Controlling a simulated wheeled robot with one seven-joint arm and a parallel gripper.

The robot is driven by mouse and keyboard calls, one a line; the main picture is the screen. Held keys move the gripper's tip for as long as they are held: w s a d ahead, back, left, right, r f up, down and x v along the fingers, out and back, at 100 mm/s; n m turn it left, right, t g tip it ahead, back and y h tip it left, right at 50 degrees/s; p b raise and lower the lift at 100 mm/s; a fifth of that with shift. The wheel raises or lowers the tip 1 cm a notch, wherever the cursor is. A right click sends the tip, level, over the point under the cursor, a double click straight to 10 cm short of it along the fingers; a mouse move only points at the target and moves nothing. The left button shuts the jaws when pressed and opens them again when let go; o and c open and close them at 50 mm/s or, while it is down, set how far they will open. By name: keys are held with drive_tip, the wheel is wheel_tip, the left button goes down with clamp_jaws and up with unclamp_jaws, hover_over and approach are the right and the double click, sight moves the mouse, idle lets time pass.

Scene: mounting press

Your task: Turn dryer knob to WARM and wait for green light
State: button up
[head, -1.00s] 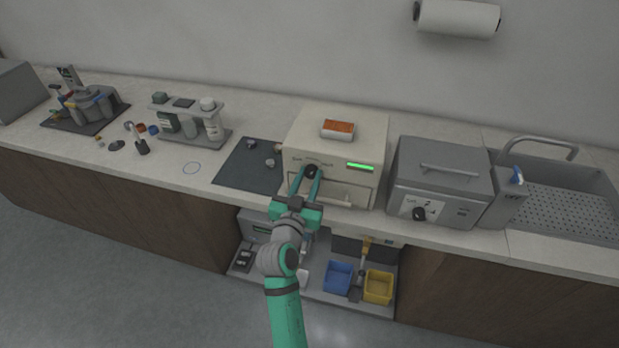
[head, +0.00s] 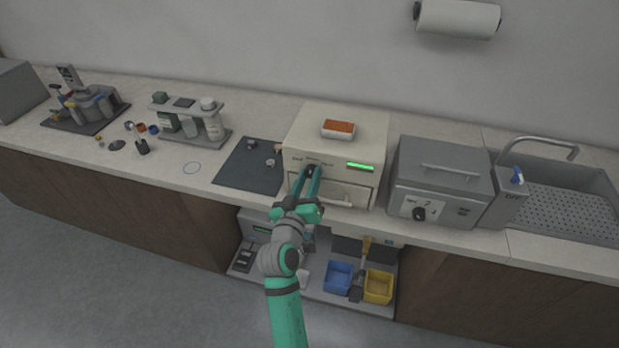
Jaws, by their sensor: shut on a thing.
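The dryer, a cream box (head: 345,118), stands on the counter in the middle of the head view. A green light strip (head: 360,167) glows on the right of its front face. The dark dryer knob (head: 310,168) is on the left of that face, under small printed labels too small to read. My gripper (head: 310,176) reaches up from below and is shut on the knob, hiding part of it. Its fingers now look rolled to a tilt. The knob's exact setting cannot be told.
A grey box with its own knob (head: 419,214) stands right of the dryer, beside the sink (head: 565,208). A dark mat (head: 240,172) with small pieces lies left. A rack of bottles (head: 188,107) stands farther left. Blue (head: 338,276) and yellow (head: 378,288) bins sit below on a shelf.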

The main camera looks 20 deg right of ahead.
drive_tip(key=shift+d, duration=0.1)
drive_tip(key=o, duration=1.1)
drive_tip(key=shift+a, duration=0.25)
drive_tip(key=v, duration=1)
drive_tip(key=shift+s, duration=0.35)
drive_tip(key=shift+a, duration=0.1)
drive_tip(key=shift+f, duration=0.1)
